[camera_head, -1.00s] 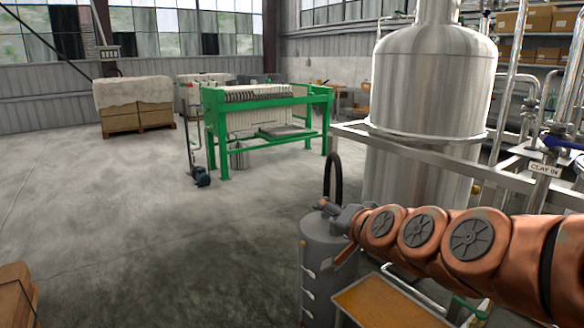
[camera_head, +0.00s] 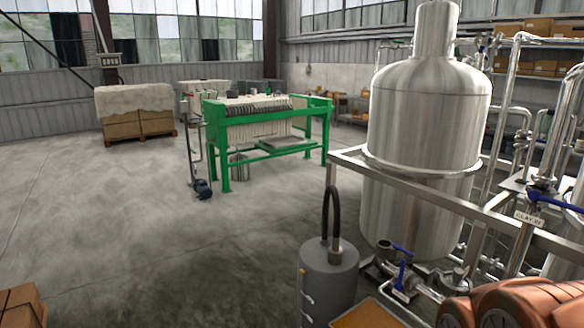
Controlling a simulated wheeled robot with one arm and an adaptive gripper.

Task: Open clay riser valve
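A pipe with a sign reading "CLAY IN" (camera_head: 529,218) stands at the right, beside the steel tank. A valve with a blue lever (camera_head: 556,202) sits just above this sign, its lever slanting down to the right towards the picture's edge. I cannot tell from this view whether the valve is open. My copper-coloured arm shows only in the lower right corner, below the sign. My gripper is outside the picture, so its state and what it touches are hidden.
A large steel tank (camera_head: 424,130) stands behind a metal frame rail (camera_head: 445,200). Low blue-handled valves (camera_head: 402,272) sit at its base. A grey cylinder (camera_head: 329,278) with a black hose stands in front. A green filter press (camera_head: 265,130) is farther back.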

